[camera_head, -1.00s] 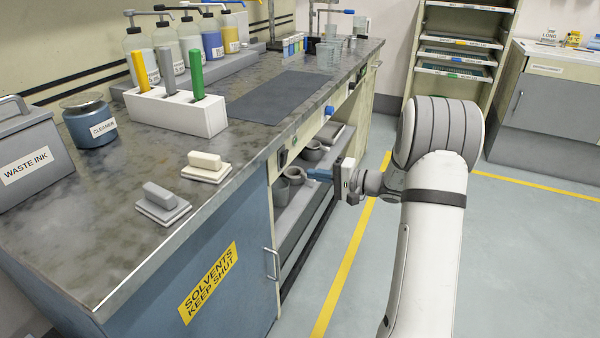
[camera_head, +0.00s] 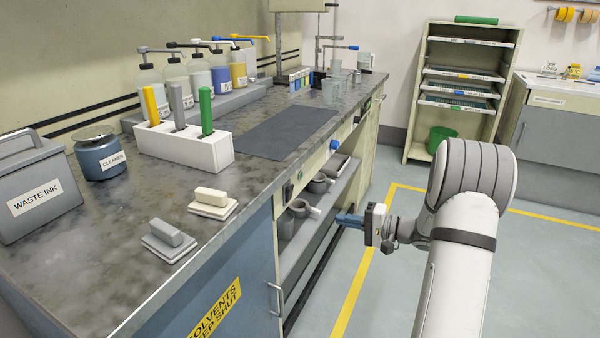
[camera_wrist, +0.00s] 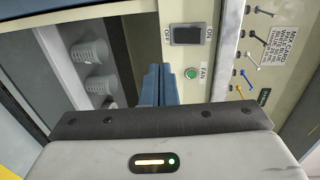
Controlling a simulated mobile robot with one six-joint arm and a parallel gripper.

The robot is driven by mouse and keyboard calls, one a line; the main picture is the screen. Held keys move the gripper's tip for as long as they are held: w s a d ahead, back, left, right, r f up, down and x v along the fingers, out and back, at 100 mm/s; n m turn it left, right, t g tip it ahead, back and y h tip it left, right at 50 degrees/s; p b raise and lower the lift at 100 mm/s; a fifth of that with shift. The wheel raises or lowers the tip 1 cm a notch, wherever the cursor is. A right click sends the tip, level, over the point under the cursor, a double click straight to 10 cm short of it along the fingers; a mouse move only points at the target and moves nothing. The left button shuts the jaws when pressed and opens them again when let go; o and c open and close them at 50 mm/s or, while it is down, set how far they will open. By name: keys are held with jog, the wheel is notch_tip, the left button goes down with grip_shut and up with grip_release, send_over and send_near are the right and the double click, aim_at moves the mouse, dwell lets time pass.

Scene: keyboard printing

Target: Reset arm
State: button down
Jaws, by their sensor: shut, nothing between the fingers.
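My gripper (camera_head: 348,219) is shut and empty, with blue fingers pointing left toward the bench's open shelf. It hangs in the air in front of the bench. In the wrist view the closed blue fingers (camera_wrist: 158,86) stand before the bench front. Beyond them are a dark switch (camera_wrist: 187,35) marked ON and OFF and a green button (camera_wrist: 191,73) labelled FAN. My white arm reaches in from the lower right of the head view.
The bench top (camera_head: 110,230) holds a waste ink box (camera_head: 36,187), a cleaner jar (camera_head: 100,157), a white marker holder (camera_head: 185,147) and a dark mat (camera_head: 285,132). Floor (camera_head: 545,270) right of the bench is clear.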

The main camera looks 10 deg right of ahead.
jog(key=s+a+r+n+g+h+p, duration=0.35)
jog(key=s+a+r+g+p, duration=0.55)
jog(key=s+a+r, duration=0.5)
jog(key=s+d+r+n+t+h+p, duration=0.1)
jog(key=s+d+r+n+h+p, duration=0.1)
jog(key=s+r+h+p, duration=0.3)
jog(key=s+d+r+n+h+p, duration=0.1)
jog(key=s+r+h+p, duration=0.4)
jog(key=s, duration=0.6)
notch_tip(320, 180, up, 4)
jog(key=d+p, duration=0.1)
jog(key=p, duration=0.1)
jog(key=shift+s+f+n+t+p, duration=0.2)
jog(key=shift+f+n+t+p, duration=0.05)
jog(key=shift+n+t+p, duration=0.15)
jog(key=shift+a, duration=0.1)
